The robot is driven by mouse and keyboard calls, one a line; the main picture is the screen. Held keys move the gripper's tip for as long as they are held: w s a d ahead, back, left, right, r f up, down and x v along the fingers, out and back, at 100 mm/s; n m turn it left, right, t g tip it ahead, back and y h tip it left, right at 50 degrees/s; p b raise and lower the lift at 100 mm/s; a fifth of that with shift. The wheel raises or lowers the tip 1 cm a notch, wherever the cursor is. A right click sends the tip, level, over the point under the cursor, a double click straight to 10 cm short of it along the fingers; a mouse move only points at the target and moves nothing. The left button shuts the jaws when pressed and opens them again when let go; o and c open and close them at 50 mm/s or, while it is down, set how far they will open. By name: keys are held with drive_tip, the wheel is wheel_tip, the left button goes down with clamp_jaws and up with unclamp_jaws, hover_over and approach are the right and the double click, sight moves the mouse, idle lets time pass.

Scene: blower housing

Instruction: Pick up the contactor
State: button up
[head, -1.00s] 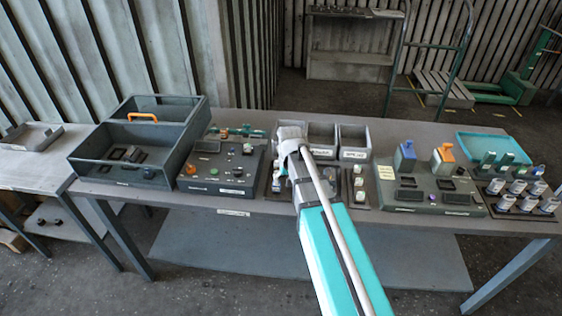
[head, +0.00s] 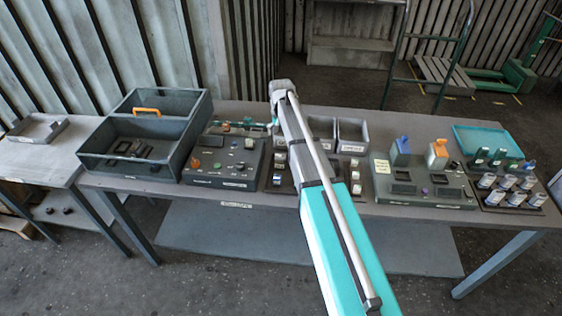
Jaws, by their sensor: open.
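I cannot tell for sure which part is the contactor. Small block-shaped parts stand on a dark mat in the middle of the table, with pale ones (head: 355,176) showing right of my arm. My arm covers part of this mat. A blue-topped part (head: 401,149) and an orange-topped part (head: 437,152) stand upright on the right grey panel (head: 425,199). My arm reaches over the table's middle, its wrist above the back edge. My gripper is hidden behind the wrist, and nothing held shows.
A dark tote (head: 97,165) with an orange handle stands at left, beside a control panel (head: 222,175). Grey bins (head: 353,131) stand behind the mat. Several cylinders (head: 510,187) and a teal tray (head: 490,138) are at right.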

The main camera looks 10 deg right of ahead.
sight(280, 156)
drive_tip(key=shift+f, duration=0.15)
wheel_tip(280, 156, down, 8)
drive_tip(key=b, duration=0.8)
drive_tip(key=shift+f, duration=0.15)
drive_tip(key=shift+b, duration=0.35)
drive_tip(key=shift+w+a+f+b, duration=0.1)
drive_tip(key=shift+a+f+b, duration=0.05)
drive_tip(key=shift+f+b, duration=2.4)
drive_tip(key=shift+c, duration=0.3)
drive_tip(key=c, duration=1)
drive_tip(key=shift+r, duration=0.15)
